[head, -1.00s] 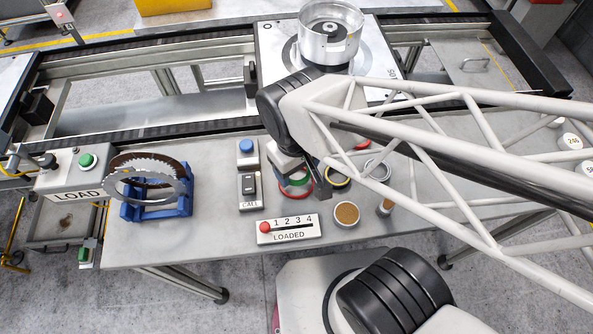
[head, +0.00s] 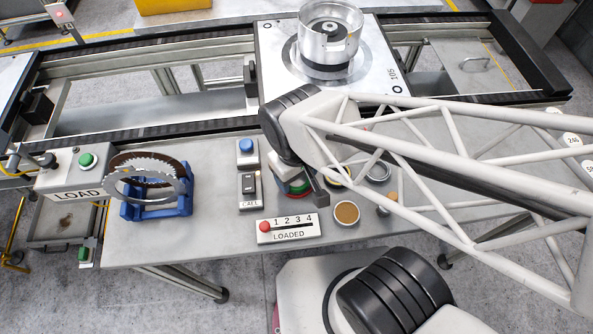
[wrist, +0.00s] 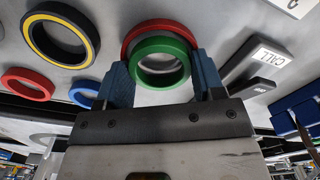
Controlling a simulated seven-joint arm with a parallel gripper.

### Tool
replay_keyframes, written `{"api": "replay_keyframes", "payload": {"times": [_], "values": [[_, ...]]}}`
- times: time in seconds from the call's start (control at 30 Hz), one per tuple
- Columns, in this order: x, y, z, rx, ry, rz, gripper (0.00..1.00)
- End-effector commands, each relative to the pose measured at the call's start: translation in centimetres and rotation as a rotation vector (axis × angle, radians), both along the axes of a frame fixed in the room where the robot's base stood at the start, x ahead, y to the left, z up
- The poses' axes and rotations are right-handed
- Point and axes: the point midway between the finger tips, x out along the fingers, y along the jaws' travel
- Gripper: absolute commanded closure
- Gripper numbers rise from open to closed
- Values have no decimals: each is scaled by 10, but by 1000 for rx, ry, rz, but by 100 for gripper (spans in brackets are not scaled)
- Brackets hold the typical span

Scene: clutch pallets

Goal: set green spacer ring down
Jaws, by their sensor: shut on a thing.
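The green spacer ring (wrist: 161,62) is between the two fingers of my gripper (wrist: 163,80) in the wrist view; the fingers are shut on its sides. A red ring (wrist: 152,27) shows just behind the green one, partly covered by it; I cannot tell whether they touch. In the head view, the green ring (head: 297,188) shows low over the workbench (head: 225,225), partly hidden by my gripper and wrist.
A yellow-and-black ring (wrist: 62,38), another red ring (wrist: 28,84) and a blue ring (wrist: 86,93) lie nearby. The CALL box (head: 249,190) and LOADED slider panel (head: 288,229) stand close by. A metal housing (head: 329,40) sits on the pallet (head: 275,75) behind.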

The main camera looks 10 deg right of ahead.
Motion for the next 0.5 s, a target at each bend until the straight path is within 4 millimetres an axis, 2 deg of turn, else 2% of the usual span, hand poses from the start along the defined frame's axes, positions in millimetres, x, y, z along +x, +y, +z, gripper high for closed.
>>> {"api": "replay_keyframes", "payload": {"times": [0.3,0.33,0.43,0.5], "values": [[-2,-1,-12,-4,8,0,64],[-2,-1,-12,-5,9,0,35],[-3,-1,-13,-5,10,0,19],[-3,-2,-14,-6,11,0,17]]}}
